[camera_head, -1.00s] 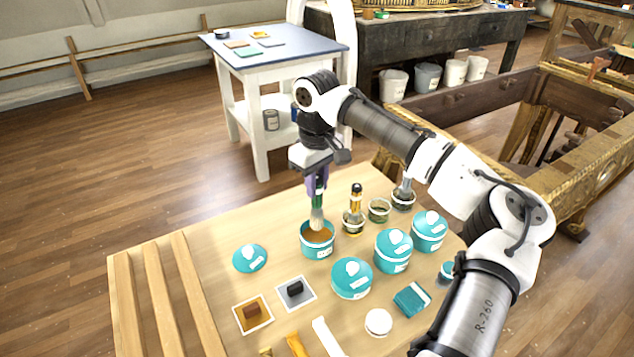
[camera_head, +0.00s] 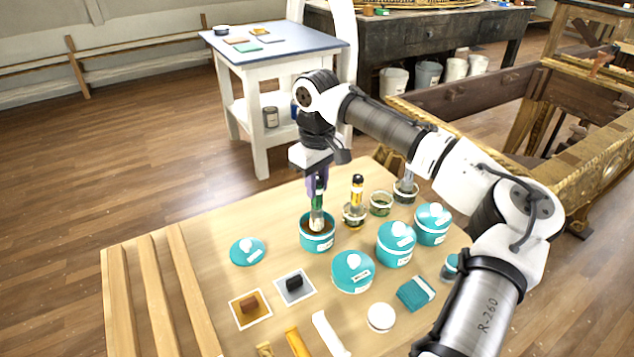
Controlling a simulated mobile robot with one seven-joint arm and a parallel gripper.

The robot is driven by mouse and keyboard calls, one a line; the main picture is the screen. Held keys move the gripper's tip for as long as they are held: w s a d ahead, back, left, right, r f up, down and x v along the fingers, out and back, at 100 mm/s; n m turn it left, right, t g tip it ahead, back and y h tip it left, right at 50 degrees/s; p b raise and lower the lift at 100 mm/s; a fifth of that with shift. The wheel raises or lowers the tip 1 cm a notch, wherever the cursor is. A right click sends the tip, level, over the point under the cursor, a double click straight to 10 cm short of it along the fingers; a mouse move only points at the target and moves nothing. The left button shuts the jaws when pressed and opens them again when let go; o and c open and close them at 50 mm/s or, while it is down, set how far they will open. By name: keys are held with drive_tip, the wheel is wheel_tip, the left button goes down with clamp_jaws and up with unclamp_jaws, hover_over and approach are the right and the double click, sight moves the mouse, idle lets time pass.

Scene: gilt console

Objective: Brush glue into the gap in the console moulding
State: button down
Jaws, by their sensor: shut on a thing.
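My gripper (camera_head: 317,186) is shut on the green handle of a brush (camera_head: 317,205), which points straight down. The bristles are in or just over the mouth of an open teal pot (camera_head: 317,243) with brown contents; the rim partly hides their tips. A teal lid (camera_head: 248,251) lies flat on the table to the left of the pot. The gilt console (camera_head: 592,165) is at the right, partly cut off by the frame and partly behind my arm. I cannot make out the gap in its moulding.
Several closed teal pots (camera_head: 353,272) stand right of the open one. Small jars (camera_head: 354,214), one holding a yellow-handled brush (camera_head: 357,188), stand behind. Two sample cards (camera_head: 250,309), a teal block (camera_head: 416,293) and a white disc (camera_head: 381,317) lie in front on the wooden table (camera_head: 205,228).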

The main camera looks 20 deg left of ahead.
drive_tip(key=shift+f, duration=0.45)
idle(0.6)
drive_tip(key=shift+f+p, duration=0.1)
drive_tip(key=shift+p, duration=0.25)
idle(1.9)
wheel_tip(320, 180, up, 7)
drive_tip(key=p, duration=0.7)
drive_tip(key=shift+s, duration=0.1)
idle(1.4)
